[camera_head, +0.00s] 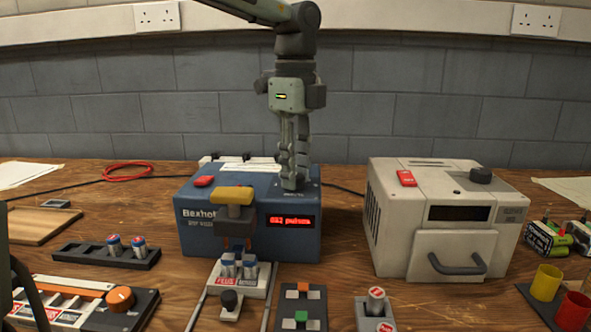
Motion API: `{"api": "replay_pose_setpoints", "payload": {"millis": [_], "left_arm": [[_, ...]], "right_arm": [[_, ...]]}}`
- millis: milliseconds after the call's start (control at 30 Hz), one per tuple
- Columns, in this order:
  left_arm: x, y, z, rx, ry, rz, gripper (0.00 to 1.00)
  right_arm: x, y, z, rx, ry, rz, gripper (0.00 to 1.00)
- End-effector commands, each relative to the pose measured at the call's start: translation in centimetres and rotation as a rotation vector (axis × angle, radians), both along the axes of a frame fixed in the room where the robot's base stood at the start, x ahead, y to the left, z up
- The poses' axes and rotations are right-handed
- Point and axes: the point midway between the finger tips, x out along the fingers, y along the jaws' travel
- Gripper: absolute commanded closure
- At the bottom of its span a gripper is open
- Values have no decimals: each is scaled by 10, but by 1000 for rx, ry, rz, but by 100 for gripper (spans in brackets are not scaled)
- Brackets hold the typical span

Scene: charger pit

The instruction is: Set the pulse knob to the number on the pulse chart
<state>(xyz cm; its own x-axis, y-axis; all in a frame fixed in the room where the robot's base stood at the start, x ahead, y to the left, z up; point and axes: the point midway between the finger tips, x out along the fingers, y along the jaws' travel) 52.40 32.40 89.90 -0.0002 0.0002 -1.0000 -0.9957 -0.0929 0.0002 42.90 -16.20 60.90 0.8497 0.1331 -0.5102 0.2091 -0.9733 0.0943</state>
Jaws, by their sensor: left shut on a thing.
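The blue machine (250,245) stands mid-table, with a lit red display (291,221) on its front that seems to read "032 pulses"; the digits are small. My left gripper (291,183) points straight down at the right part of the machine's top. Its fingers are closed together on what seems to be the pulse knob, which they almost wholly hide. Its pointer and marks cannot be read. White paper (240,160) with dark clips shows at the machine's back edge; I cannot tell whether it is the pulse chart. My right gripper is not in view.
A yellow-topped lever (233,196) and a red button (204,181) are on the blue machine. A tray of batteries (241,278) is in front. A white oven-like box (440,225) stands right. Panels, cups and batteries crowd the front and sides.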

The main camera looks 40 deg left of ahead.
Motion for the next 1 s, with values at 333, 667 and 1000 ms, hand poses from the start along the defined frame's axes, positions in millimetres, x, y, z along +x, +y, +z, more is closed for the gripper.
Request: {"api": "replay_pose_setpoints", "payload": {"millis": [333,667,1000], "left_arm": [[0,0,0,-1,0,43,100],[0,0,0,-1,0,42,66],[0,0,0,-1,0,41,50]], "right_arm": [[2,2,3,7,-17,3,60],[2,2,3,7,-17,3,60],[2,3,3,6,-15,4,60]]}}
